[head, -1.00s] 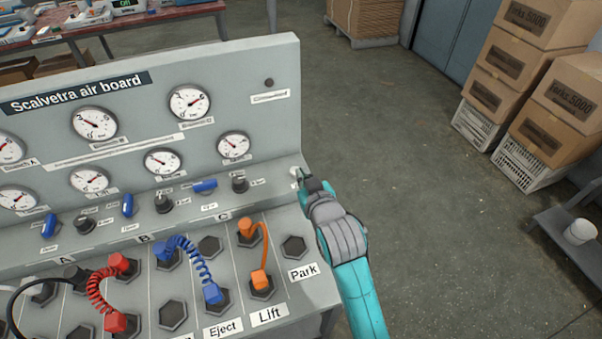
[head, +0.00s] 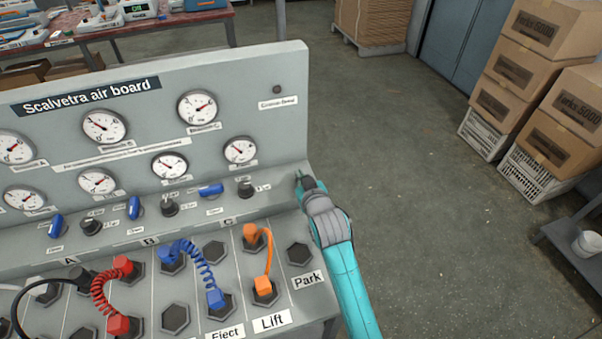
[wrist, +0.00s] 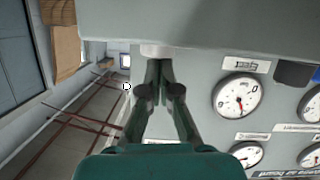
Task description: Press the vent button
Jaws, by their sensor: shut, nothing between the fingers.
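The Scalvetra air board (head: 130,115) is a grey console with gauges, a ledge of knobs and levers, and a sloped panel of hexagonal ports. My gripper (head: 301,181) is shut and empty at the right end of the ledge. In the wrist view its fingertips (wrist: 158,68) point at a short pale round piece (wrist: 157,50) on the grey surface, which may be the vent button. The tips are right at it; I cannot tell whether they touch. In the head view my gripper mostly hides this spot, and no vent label can be read.
Blue levers (head: 211,190) and a dark knob (head: 245,188) stand left of my gripper. An orange hose (head: 267,262) links ports by the Lift label. Boxes on crates (head: 540,175) stand at the far right. The floor (head: 400,150) right of the board is open.

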